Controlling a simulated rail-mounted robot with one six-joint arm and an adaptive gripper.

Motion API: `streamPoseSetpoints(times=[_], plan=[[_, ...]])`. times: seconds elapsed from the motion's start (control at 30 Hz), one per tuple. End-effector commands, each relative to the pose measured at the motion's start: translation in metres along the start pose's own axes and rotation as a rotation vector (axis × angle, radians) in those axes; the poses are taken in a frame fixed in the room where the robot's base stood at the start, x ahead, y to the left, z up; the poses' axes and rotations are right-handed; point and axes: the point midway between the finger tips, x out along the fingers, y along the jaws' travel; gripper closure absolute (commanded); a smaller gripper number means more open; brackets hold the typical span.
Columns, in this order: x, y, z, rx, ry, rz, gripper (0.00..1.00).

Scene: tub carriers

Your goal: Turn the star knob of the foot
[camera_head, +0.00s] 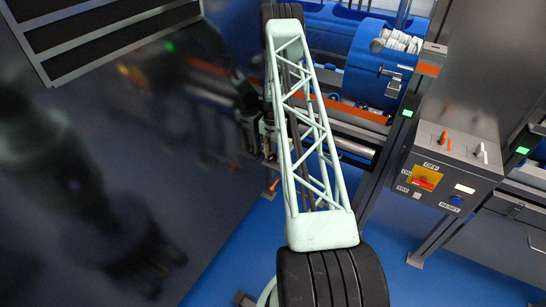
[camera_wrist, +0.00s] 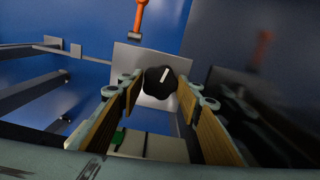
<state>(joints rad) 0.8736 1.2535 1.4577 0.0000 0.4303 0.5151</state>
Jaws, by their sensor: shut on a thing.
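The black star knob (camera_wrist: 158,79) with a white mark shows in the middle of the wrist view, in front of a grey metal plate (camera_wrist: 128,58) of the foot. The white mark is tilted a little right of upright. My gripper (camera_wrist: 159,88) has its two tan-padded fingers on either side of the knob, shut on it. In the head view my gripper (camera_head: 266,140) is mostly hidden behind my pale green lattice arm link, and I cannot make out the knob there.
An orange-handled part (camera_wrist: 141,18) stands beyond the knob. A dark reflective panel (camera_wrist: 245,75) is close on the right. In the head view, a control box (camera_head: 450,175) with a red-and-yellow switch and blue button is at right. Blue floor (camera_head: 235,250) is open below.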

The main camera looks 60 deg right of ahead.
Motion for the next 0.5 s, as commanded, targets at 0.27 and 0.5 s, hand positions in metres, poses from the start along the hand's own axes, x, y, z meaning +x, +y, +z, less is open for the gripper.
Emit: streamPoseSetpoints(times=[0.27, 0.5], plan=[[0.0006, 0.0000, 0.0000, -0.152, 0.000, 0.000, 0.78], [0.0002, 0.0000, -0.0001, -0.213, 0.000, 0.000, 0.78]])
